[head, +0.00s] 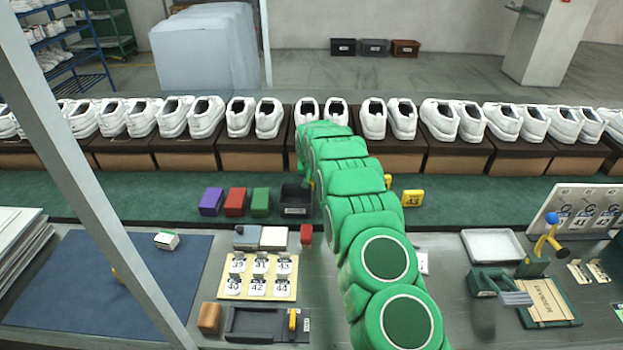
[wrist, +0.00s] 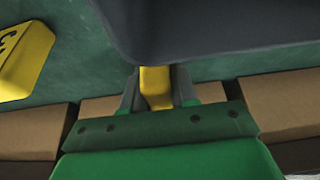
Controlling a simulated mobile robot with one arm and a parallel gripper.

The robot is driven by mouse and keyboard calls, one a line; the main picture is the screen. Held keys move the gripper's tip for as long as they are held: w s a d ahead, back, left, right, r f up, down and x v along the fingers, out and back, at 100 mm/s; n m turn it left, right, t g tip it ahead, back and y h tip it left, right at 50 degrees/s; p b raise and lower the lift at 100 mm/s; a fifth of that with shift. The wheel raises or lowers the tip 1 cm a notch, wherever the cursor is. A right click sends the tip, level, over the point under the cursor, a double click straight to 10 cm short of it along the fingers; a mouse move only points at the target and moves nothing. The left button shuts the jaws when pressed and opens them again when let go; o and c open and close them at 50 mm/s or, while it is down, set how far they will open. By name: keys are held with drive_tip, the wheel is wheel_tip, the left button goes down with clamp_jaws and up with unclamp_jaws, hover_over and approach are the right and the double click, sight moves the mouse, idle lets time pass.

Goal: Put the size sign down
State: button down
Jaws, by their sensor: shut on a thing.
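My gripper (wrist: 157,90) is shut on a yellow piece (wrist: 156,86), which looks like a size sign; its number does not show. In the head view my green arm hides the gripper and what it holds. A yellow sign marked 43 (head: 412,198) stands on the green strip (head: 150,200) right of my arm. Another small yellow piece (head: 388,181) shows at the arm's edge. In the wrist view a yellow sign (wrist: 25,50) lies left of the fingers, apart from them. A large dark grey shape (wrist: 210,25) fills the top, close to the fingers.
White shoes stand in pairs on brown boxes (head: 250,160) behind the green strip. Purple (head: 211,201), red (head: 235,202), green (head: 260,201) and black (head: 296,199) bins stand left of my arm. A number card board (head: 236,289) and a white tray (head: 492,246) are nearer.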

drive_tip(key=c, duration=0.9)
unclamp_jaws()
drive_tip(key=shift+r, duration=0.15)
drive_tip(key=shift+v, duration=6.05)
drive_tip(key=shift+s, duration=0.15)
drive_tip(key=s+d+r+g, duration=0.1)
drive_tip(key=s+d+r, duration=0.4)
drive_tip(key=s, duration=0.4)
drive_tip(key=s+d+r+g, duration=0.1)
drive_tip(key=s+d+r, duration=0.2)
drive_tip(key=s+r, duration=0.45)
drive_tip(key=s+d+r+g, duration=0.1)
drive_tip(key=s+d+r, duration=0.25)
drive_tip(key=s, duration=0.65)
drive_tip(key=s+d+r+g, duration=0.1)
drive_tip(key=s+d, duration=0.1)
drive_tip(key=s, duration=1.1)
drive_tip(key=s+d+r+g, duration=0.1)
drive_tip(key=s, duration=1.2)
drive_tip(key=s+d+r+g, duration=0.1)
drive_tip(key=s+d, duration=0.1)
drive_tip(key=s, duration=1.1)
drive_tip(key=shift+s+d+r, duration=0.1)
drive_tip(key=shift+s+d, duration=0.2)
drive_tip(key=shift+s, duration=0.05)
